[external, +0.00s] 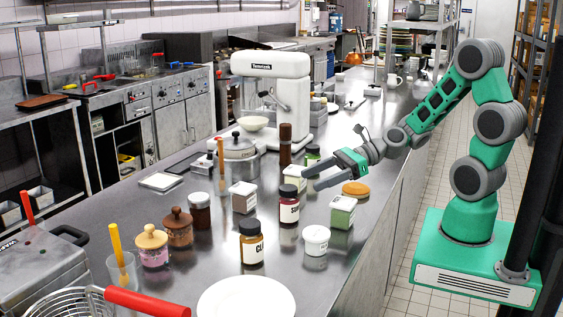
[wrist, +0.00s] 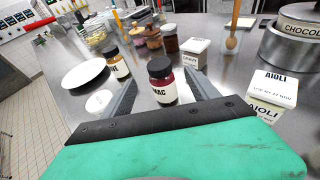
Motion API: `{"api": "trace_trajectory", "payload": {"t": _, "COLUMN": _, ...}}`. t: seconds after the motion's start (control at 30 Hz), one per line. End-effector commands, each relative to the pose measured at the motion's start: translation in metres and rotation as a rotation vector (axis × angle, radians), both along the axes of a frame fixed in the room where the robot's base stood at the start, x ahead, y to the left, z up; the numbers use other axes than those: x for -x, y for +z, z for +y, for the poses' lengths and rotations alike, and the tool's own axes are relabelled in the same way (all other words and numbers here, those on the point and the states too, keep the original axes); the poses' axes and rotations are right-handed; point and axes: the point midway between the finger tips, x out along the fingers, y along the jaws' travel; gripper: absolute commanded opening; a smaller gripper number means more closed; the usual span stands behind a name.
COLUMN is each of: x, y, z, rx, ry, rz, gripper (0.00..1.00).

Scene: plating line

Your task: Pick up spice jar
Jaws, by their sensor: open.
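A spice jar with a black lid, dark red contents and a white label starting "SUM" (external: 289,207) stands upright on the steel counter. In the wrist view this jar (wrist: 161,84) stands ahead, between the lines of my two fingers, its label reading "MAC". My gripper (external: 310,179) is open and empty, above the counter just right of the jar, fingers pointing toward it. I see no finger touching it. Another black-lidded jar labelled "CL" (external: 251,243), with amber contents, stands nearer the external camera; it also shows in the wrist view (wrist: 117,64).
White-lidded square tubs crowd the jar: one with green contents (external: 342,212), one behind labelled "AIOLI" (wrist: 272,88), one to its left (external: 243,197). A small round white tub (external: 316,240) and a white plate (external: 247,299) stand nearer the camera. An orange-brown disc (external: 356,189) lies right.

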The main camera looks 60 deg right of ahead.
Motion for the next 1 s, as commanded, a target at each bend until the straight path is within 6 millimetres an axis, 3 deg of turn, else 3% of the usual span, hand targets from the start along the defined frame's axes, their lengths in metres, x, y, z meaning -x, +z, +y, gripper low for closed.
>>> {"api": "trace_trajectory", "payload": {"t": 0.4, "x": -0.042, "y": -0.022, "z": 0.045, "rx": 0.004, "ry": 0.008, "rz": -0.001, "gripper": 0.69}}
{"api": "trace_trajectory", "payload": {"t": 0.67, "x": -0.047, "y": -0.024, "z": 0.048, "rx": 0.006, "ry": 0.004, "rz": -0.003, "gripper": 0.69}}
{"api": "trace_trajectory", "payload": {"t": 1.0, "x": -0.047, "y": -0.024, "z": 0.048, "rx": 0.006, "ry": 0.005, "rz": -0.003, "gripper": 0.42}}
